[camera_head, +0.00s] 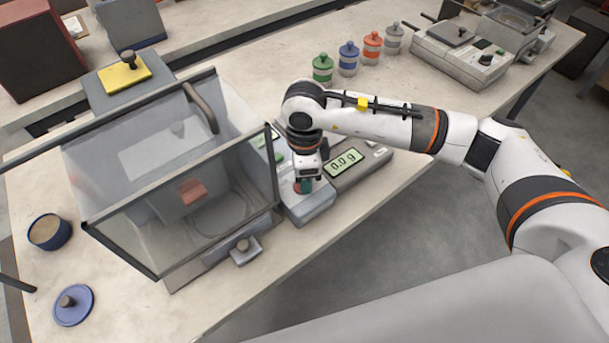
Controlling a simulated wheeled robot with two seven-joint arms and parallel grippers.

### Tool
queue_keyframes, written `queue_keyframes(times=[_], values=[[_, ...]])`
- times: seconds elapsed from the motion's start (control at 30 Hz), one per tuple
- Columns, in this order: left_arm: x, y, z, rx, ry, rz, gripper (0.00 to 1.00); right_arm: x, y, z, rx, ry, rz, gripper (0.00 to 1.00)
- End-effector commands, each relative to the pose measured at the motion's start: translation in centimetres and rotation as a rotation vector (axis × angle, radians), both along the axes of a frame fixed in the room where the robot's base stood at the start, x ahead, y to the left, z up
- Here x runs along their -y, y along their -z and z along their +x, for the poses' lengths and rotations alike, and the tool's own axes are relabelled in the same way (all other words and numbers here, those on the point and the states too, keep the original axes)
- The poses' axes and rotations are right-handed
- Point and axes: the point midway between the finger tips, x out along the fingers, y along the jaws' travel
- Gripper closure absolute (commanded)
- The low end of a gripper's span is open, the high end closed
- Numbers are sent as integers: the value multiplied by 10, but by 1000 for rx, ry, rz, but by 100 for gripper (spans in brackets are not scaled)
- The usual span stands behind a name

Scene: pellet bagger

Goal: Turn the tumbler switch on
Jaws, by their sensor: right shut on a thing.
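The tumbler switch (298,188) is on a low grey box (310,207), at the right front corner of a clear-walled cabinet (180,210). Only a bit of red and teal shows there beneath my right gripper. My right gripper (307,181) points down from above and is shut on the switch, with its fingertips partly hidden. Which way the switch is set cannot be seen. My left gripper is not in view.
A scale display (343,163) reading 0.0 g is just right of the gripper. A blue cup (49,231) and a blue lid (73,305) are at the left. Several lidded jars, one of them green (323,69), stand behind. The front right bench strip is clear.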

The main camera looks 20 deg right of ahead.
Motion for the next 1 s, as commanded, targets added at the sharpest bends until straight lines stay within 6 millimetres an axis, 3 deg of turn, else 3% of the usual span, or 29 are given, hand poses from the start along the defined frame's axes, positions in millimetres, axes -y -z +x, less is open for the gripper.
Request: queue_keyframes(times=[0.47,0.5,0.6,1.0], values=[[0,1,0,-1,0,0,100,0,-1,1,3,14,-1,85],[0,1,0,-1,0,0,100,0,-1,1,3,14,-1,55],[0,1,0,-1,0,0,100,0,-1,1,2,13,0,40],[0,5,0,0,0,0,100,0,-9,1,3,12,1,40]])
